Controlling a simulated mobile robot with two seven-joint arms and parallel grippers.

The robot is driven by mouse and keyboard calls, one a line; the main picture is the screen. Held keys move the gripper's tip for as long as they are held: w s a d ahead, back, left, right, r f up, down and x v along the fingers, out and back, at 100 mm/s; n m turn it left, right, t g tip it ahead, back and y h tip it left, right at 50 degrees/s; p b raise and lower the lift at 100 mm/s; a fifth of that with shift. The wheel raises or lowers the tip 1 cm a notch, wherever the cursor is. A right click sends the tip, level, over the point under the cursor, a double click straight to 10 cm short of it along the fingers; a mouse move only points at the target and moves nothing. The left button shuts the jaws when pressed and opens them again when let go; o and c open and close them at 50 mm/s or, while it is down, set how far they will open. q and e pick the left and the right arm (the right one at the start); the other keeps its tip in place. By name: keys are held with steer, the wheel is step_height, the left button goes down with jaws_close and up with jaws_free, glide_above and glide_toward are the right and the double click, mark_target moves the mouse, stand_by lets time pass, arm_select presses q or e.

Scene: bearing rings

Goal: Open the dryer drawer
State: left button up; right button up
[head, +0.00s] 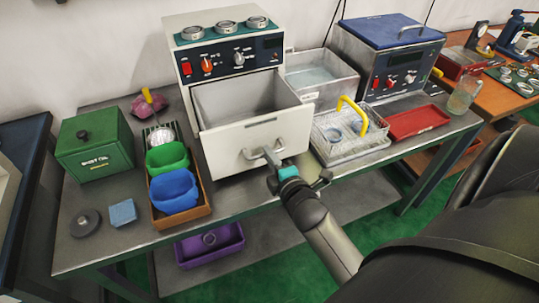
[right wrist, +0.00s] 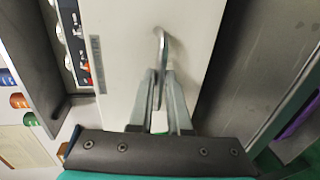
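The dryer (head: 230,50) is a cream box on the bench with a dark control panel. Its drawer (head: 258,135) stands pulled out, and its empty grey inside shows from above. The drawer handle (head: 262,154) is a metal bar on the white front; it also shows in the right wrist view (right wrist: 161,45). My right gripper (head: 274,160) is at the handle. In the right wrist view its two fingers (right wrist: 159,75) are close together with the handle bar between them. My left gripper is in neither view.
Left of the drawer are a wooden tray (head: 203,209) with green and blue bins and a green box (head: 95,150). Right are a wire basket (head: 350,155) with a yellow handle, a red tray (head: 417,122) and a blue-lidded machine (head: 385,60). A purple bin (head: 210,257) sits below.

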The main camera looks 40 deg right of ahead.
steer(key=o, duration=0.4)
steer(key=p+v, duration=0.1)
steer(key=v, duration=1.4)
steer(key=shift+s+r+p, duration=0.1)
steer(key=shift+p, duration=0.25)
